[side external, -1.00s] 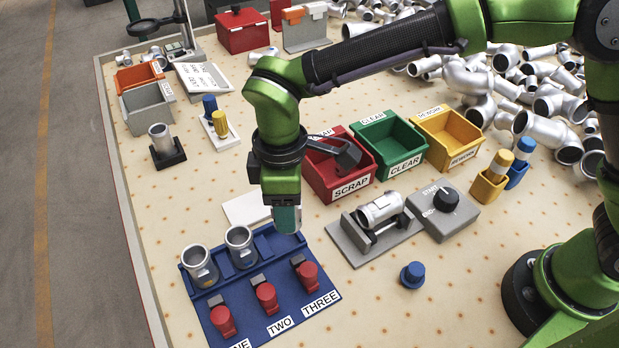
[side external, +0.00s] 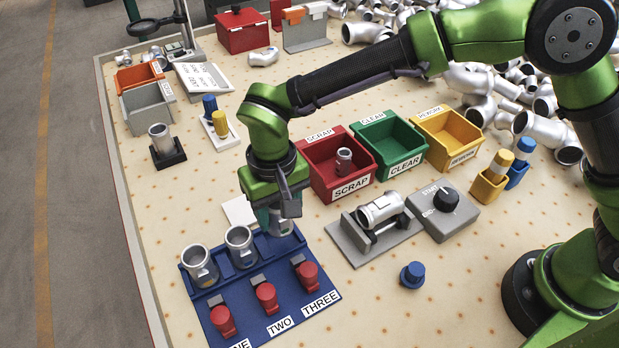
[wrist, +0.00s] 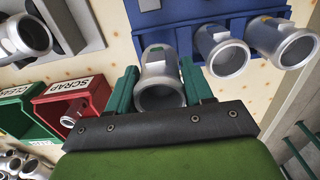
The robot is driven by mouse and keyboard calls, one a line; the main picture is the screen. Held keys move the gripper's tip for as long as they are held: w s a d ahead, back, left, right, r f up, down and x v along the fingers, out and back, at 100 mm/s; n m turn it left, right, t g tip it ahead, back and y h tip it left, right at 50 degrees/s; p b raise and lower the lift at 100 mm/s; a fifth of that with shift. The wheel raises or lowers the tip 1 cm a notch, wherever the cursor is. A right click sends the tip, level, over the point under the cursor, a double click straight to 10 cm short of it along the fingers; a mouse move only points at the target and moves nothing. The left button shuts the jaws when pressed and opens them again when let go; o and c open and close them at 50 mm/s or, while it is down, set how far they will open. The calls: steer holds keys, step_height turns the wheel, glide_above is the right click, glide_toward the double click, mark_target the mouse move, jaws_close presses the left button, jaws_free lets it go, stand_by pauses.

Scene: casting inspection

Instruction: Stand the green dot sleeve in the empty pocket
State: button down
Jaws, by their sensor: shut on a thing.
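My gripper (side external: 279,208) is shut on a grey metal sleeve (side external: 279,228), which also shows between the green fingers in the wrist view (wrist: 160,92). The sleeve is roughly upright at the back of the blue rack (side external: 212,313), beside two standing sleeves, at the THREE end. The two other sleeves (side external: 199,266) (side external: 241,246) fill the ONE and TWO pockets.
Red clamps (side external: 266,296) line the rack's front. A cradle with a lying sleeve (side external: 380,208) and a grey switch box (side external: 442,210) are to the right. A red scrap bin (side external: 350,190) holding a sleeve stands behind. A white pad (side external: 238,210) lies behind the rack.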

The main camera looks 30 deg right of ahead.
mark_target(280, 225)
steer(key=shift+f, duration=2.05)
steer(key=shift+f, duration=0.2)
steer(key=c, duration=0.7)
jaws_free()
steer(key=shift+r, duration=0.15)
